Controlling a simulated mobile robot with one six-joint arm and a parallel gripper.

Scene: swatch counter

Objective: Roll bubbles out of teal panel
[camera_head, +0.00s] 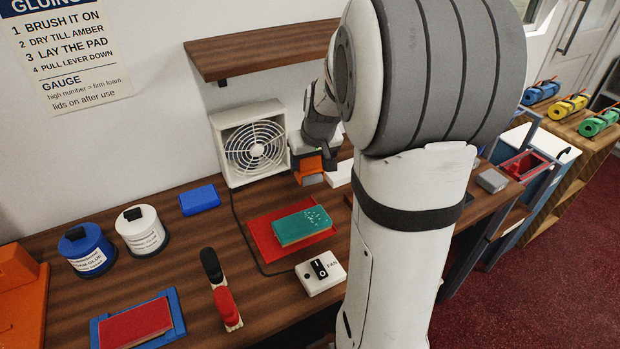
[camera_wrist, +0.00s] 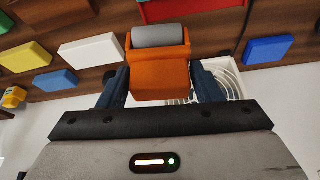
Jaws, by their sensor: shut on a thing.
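The teal panel (camera_head: 300,228) lies flat on a red mat (camera_head: 262,238) on the wooden counter. Pale bubble spots cluster on its right part. My gripper (camera_head: 311,165) is above the counter, behind the panel and in front of the fan. It is shut on an orange roller (camera_head: 308,172). In the wrist view the orange roller body (camera_wrist: 160,80) sits between my blue jaws, with its grey cylinder (camera_wrist: 158,36) at the far end. The roller is apart from the panel.
A white fan (camera_head: 250,145) stands behind the panel, with a shelf (camera_head: 265,50) above.

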